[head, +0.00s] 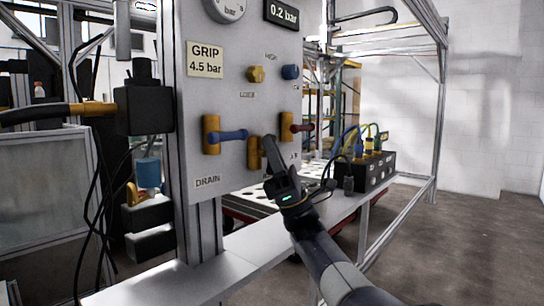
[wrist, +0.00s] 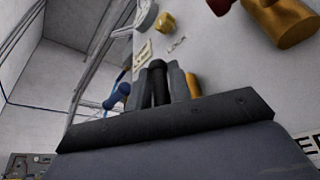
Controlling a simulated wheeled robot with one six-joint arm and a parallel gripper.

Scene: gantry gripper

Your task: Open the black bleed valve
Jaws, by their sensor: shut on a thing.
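The black bleed valve sits low on the grey panel in the head view, with a brass body (head: 254,150) and a black handle that my gripper partly hides. My gripper (head: 275,162) reaches up to it from the lower right. In the wrist view, the black handle (wrist: 160,85) stands between the two grey fingers of my gripper (wrist: 161,75), which are shut on it. Part of the brass body (wrist: 193,85) shows beside the right finger. How far the handle is turned cannot be told.
A blue-handled valve (head: 228,135) is left of the black one and a red-handled valve (head: 290,127) is close on its right. A yellow knob (head: 255,74) and a blue knob (head: 290,72) sit above. A black connector box (head: 375,170) stands on the bench at right.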

